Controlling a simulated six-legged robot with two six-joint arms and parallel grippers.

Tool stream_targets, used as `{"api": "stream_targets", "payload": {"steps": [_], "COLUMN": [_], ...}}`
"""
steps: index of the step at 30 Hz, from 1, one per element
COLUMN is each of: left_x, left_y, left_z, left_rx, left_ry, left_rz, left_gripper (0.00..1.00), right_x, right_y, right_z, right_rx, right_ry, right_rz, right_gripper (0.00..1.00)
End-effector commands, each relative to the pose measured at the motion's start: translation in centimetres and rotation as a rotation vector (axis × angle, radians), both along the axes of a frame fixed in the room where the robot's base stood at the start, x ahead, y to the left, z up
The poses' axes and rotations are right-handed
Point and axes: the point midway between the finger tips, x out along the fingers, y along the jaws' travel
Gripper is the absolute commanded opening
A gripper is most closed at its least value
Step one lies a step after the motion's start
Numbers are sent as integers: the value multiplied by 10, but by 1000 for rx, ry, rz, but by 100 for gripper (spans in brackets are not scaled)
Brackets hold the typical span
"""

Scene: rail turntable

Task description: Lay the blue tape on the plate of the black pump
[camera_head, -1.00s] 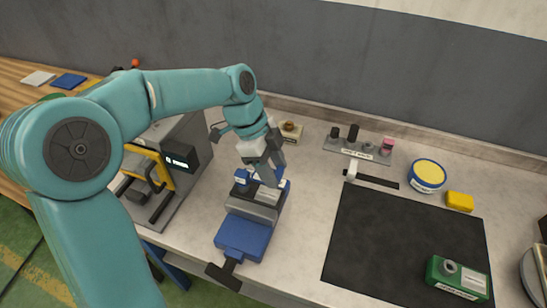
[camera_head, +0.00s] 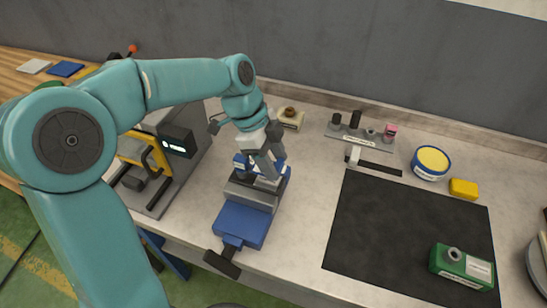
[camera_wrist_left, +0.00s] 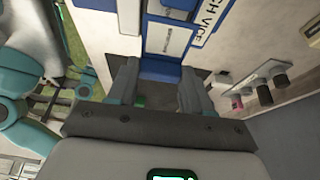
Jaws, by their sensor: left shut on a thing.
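My left gripper (camera_head: 268,172) reaches down over the blue and grey bench vice (camera_head: 240,225). In the left wrist view my gripper (camera_wrist_left: 160,84) has its two fingers shut on a blue piece (camera_wrist_left: 160,69). The frames do not show clearly whether this is the blue tape. Blue parts with white labels, one reading "VICE", show beyond the fingers. In the head view the gripper hides most of the held piece. I cannot make out a black pump or its plate for certain. My right gripper is not in view.
A machine with a yellow guard (camera_head: 140,152) stands left of the vice. To the right are a grey holder (camera_head: 358,139) with small parts, a blue tub with a yellow top (camera_head: 430,163), a yellow block (camera_head: 464,188) and a green box (camera_head: 460,267). The black mat (camera_head: 400,235) is mostly bare.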

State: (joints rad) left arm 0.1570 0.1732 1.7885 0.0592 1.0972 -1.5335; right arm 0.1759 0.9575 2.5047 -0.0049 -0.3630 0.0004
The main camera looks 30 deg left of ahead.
Motion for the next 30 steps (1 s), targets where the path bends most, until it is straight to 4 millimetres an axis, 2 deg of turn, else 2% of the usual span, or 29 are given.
{"api": "stream_targets", "payload": {"steps": [1,13,30], "left_x": [0,1,1], "left_y": [0,1,1], "left_z": [-8,-37,-41], "left_rx": [0,0,0], "left_ry": [0,0,0], "left_rz": [0,0,0], "left_gripper": [22,22,22], "right_x": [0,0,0], "right_y": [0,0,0], "right_z": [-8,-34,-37], "right_rx": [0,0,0], "right_ry": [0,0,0], "right_rz": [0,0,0], "right_gripper": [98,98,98]}}
